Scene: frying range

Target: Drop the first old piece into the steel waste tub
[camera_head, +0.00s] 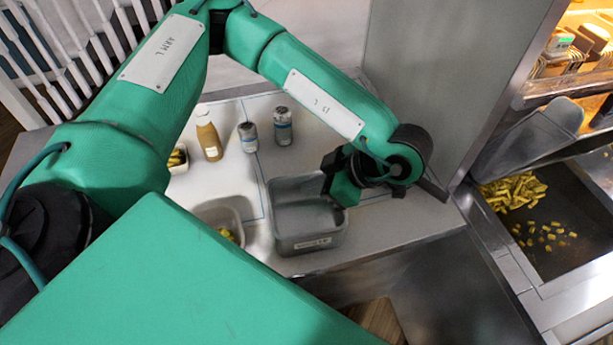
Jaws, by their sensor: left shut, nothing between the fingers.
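The steel waste tub (306,243) is a grey rectangular box with a label on its front wall, standing on the white worktop. The part of its inside that shows looks bare; its right side is partly hidden by my gripper. My left gripper (331,178) is over the tub's right rim, pointing left, shut with nothing held. Yellow pieces (227,234) lie in a pale container (226,212) left of the tub, partly hidden by my body. I cannot tell which piece is the first old one. My right gripper is out of view.
A sauce bottle (208,136) and two small jars (248,137) (283,126) stand behind the tub. A small dish of yellow pieces (178,158) sits at left. At right, a dark fry bin (560,215) holds many yellow fries. A grey panel (420,80) rises behind my left arm.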

